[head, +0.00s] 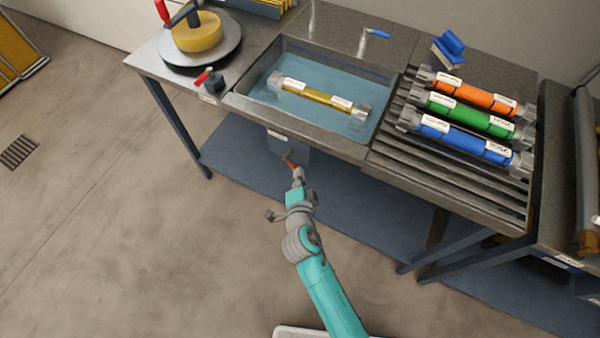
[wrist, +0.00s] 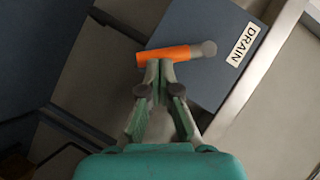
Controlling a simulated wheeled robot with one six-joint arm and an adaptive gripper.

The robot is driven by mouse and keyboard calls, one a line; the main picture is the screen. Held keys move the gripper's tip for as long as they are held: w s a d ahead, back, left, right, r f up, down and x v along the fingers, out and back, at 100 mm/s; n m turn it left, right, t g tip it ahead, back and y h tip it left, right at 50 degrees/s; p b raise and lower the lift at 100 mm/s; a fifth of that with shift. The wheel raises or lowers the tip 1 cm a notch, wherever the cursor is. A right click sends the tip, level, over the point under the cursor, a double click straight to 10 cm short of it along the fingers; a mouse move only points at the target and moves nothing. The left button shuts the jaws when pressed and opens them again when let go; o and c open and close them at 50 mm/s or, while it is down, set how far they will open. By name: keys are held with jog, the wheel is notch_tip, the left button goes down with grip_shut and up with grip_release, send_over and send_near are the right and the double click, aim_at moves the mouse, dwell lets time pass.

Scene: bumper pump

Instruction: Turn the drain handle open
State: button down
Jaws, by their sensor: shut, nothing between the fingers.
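The drain handle is an orange grip with a grey round end. In the wrist view the orange grip (wrist: 163,54) lies nearly level across the picture, its grey end to the right on a dark blue-grey box labelled DRAIN (wrist: 243,44). In the head view the handle (head: 290,163) shows small below the front of the sink. My gripper (wrist: 159,66) is shut and empty, its fingertips right at the orange grip. Whether they touch it I cannot tell. In the head view my gripper (head: 298,178) reaches up under the sink's front edge.
The sink basin (head: 240,92) holds water and a yellow tube (head: 318,97). A slatted rack (head: 455,178) to the right carries orange, green and blue tubes. A red-handled valve (head: 207,79) sits left of the basin. The floor in front (head: 150,220) is clear.

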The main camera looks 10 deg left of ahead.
jog(key=shift+w+a+f+m, duration=0.15)
jog(key=shift+w+a+f, duration=0.05)
jog(key=shift+a+f, duration=0.35)
jog(key=shift+w+a+f+m, duration=0.2)
jog(key=shift+a+f, duration=0.25)
jog(key=shift+f, duration=0.2)
jog(key=shift+a+f, duration=0.1)
